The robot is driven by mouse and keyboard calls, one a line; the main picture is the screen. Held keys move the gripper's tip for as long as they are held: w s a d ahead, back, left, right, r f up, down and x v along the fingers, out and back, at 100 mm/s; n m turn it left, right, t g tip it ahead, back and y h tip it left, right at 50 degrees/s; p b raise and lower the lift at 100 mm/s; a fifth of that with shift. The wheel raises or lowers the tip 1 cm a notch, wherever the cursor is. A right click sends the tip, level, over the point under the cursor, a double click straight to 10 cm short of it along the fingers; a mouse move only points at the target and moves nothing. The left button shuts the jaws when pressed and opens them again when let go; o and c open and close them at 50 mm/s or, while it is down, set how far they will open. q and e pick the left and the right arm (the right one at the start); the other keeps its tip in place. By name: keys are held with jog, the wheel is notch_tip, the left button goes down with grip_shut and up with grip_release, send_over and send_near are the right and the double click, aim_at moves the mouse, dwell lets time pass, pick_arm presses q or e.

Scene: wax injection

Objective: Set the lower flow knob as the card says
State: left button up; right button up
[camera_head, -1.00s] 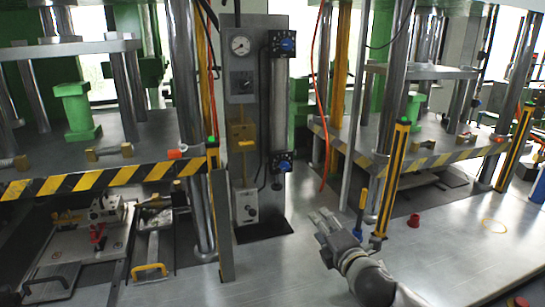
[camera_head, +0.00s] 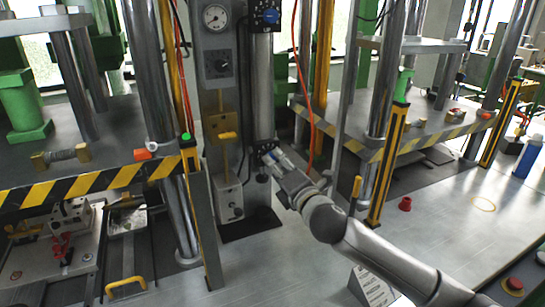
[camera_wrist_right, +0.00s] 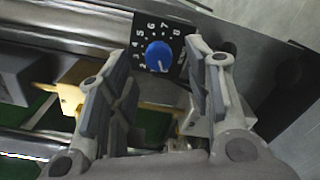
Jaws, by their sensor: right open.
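The lower flow knob is blue on a black dial plate with white numbers. It shows clearly in the right wrist view (camera_wrist_right: 158,54), between and beyond the fingertips; its pointer setting is too small to tell. In the head view my right gripper (camera_head: 268,157) is at the lower end of the flow tube and hides most of that knob. The right gripper is open, with its fingers apart and nothing between them. A printed card (camera_head: 370,286) stands on the table, partly behind my right arm; its text is too small to read. My left gripper is out of view.
An upper blue knob (camera_head: 270,16) sits atop the same tube, beside a round gauge (camera_head: 215,17). A yellow-black post (camera_head: 386,172) and a red cap (camera_head: 405,204) stand to the right. A striped press edge (camera_head: 85,188) is at left. The front table is mostly clear.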

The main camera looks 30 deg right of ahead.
jog(key=w, duration=0.3)
jog(key=shift+w+d+p, duration=0.1)
jog(key=shift+w+p, duration=0.2)
jog(key=shift+w, duration=0.05)
grip_shut()
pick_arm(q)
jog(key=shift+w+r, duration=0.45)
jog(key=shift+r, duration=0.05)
